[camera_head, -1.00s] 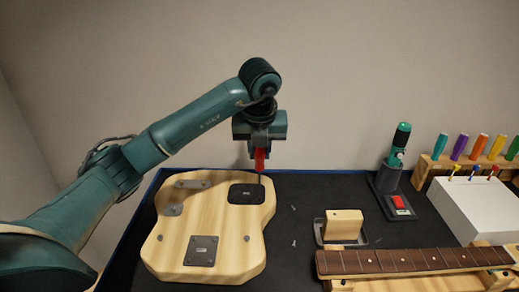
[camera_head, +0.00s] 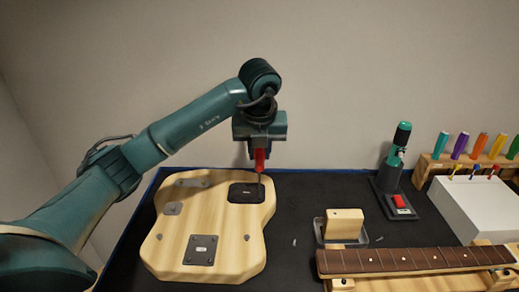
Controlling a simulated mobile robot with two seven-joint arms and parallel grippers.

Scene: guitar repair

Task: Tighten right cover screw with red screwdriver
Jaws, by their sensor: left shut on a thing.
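The red screwdriver (camera_head: 259,160) is held upright, tip down, in my left gripper (camera_head: 260,147), which is shut on its handle. Its thin shaft reaches down to the right end of the black cover (camera_head: 243,194) on the wooden guitar body (camera_head: 220,230). The tip is at or just above the cover's right edge; I cannot tell whether it touches the screw, which is too small to make out. My right gripper is not in view.
A guitar neck (camera_head: 410,261) lies at the front right. A wooden block (camera_head: 344,223) sits in a tray beside the body. A teal tool (camera_head: 398,146) stands in a dark holder. Several coloured handles stand in a rack (camera_head: 450,161) behind a white box (camera_head: 478,206). Small loose screws lie on the dark mat (camera_head: 295,211).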

